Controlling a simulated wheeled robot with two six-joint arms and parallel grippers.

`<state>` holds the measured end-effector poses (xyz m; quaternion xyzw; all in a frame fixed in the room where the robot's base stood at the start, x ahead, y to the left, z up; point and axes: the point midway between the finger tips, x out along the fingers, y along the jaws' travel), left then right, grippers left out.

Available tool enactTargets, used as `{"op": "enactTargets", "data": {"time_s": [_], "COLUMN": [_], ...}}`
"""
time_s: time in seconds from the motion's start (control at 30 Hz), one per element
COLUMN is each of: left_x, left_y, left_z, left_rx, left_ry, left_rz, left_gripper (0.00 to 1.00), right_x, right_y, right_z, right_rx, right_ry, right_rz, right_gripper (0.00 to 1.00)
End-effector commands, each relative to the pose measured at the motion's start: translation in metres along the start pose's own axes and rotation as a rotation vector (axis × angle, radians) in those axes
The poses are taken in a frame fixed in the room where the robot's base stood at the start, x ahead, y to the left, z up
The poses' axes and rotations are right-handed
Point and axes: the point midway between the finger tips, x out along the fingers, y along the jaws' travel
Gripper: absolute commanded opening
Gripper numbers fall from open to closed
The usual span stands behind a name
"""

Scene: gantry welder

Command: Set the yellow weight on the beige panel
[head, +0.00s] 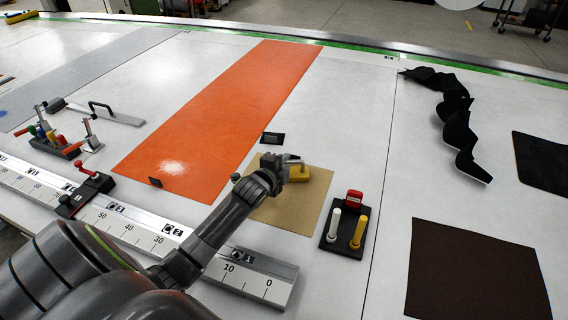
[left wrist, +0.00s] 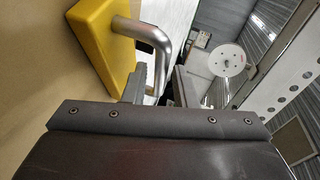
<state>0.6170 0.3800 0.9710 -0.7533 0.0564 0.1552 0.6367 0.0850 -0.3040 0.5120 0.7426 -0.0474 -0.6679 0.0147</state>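The yellow weight (head: 314,175) is a flat block with a metal handle. In the head view it appears to rest on the beige panel (head: 285,215), near the panel's back right part. In the left wrist view the weight (left wrist: 100,38) sits against the beige surface (left wrist: 30,70), with its bent handle (left wrist: 160,45) reaching toward my fingers. My left gripper (head: 288,163) is right beside the weight. In the left wrist view its fingers (left wrist: 165,88) stand apart, the handle's end close to or between them. My right gripper is in neither view.
An orange strip (head: 220,115) lies behind and left of the panel. A small dark block (head: 272,138) lies at the panel's back edge. A black tray (head: 345,235) with white and yellow sticks stands to the right. A numbered rail (head: 130,222) runs along the front.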

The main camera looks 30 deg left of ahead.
Motion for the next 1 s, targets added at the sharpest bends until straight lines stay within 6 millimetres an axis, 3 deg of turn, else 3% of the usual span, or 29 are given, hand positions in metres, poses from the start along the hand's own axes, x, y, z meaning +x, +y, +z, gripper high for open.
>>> {"op": "enactTargets", "data": {"time_s": [0.47,1.0], "left_x": [-0.005,-0.086], "left_y": [-0.002,-0.001], "left_z": [0.000,0.000], "left_rx": [0.000,0.001], "left_ry": [0.001,0.001], "left_rz": [-0.001,-0.001], "left_gripper": [0.34,0.34], "right_x": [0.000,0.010], "right_y": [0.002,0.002], "right_z": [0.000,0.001], "right_rx": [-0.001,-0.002], "right_ry": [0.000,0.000], "right_rz": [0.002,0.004], "right_gripper": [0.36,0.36]}}
